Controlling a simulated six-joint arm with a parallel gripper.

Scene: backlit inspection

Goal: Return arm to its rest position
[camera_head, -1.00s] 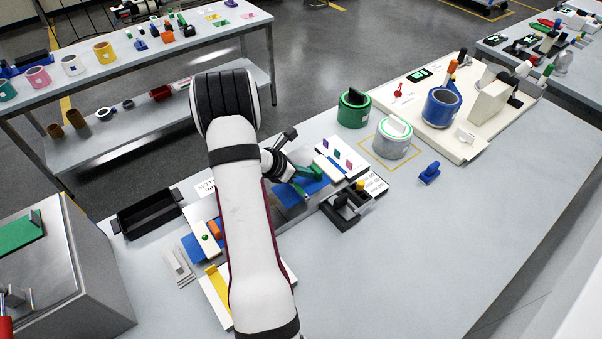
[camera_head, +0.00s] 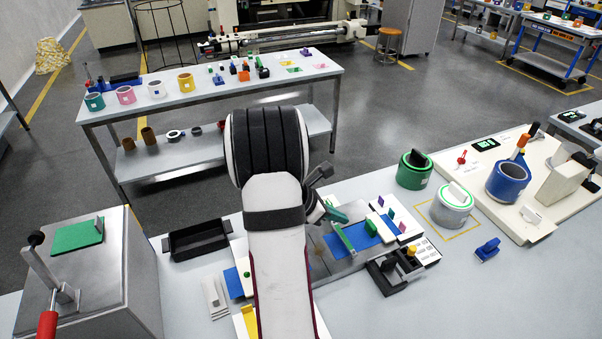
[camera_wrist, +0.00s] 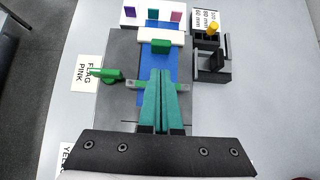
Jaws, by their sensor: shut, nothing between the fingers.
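My gripper (camera_wrist: 160,74) has teal fingers pressed together with nothing between them. In the wrist view they point over a blue strip (camera_wrist: 160,64) on a grey fixture (camera_wrist: 120,50), towards a white bar with a green block (camera_wrist: 160,46). My arm hides part of the fixture and bench. Whether the fingers touch anything is not clear.
Beside the fixture stand a black holder with a yellow knob (camera_head: 390,272), a black tray (camera_head: 196,240) and a grey box with a red-handled lever (camera_head: 85,275). Green (camera_head: 413,170) and white (camera_head: 451,206) cups stand to the right. A small blue part (camera_head: 488,249) lies on open bench.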

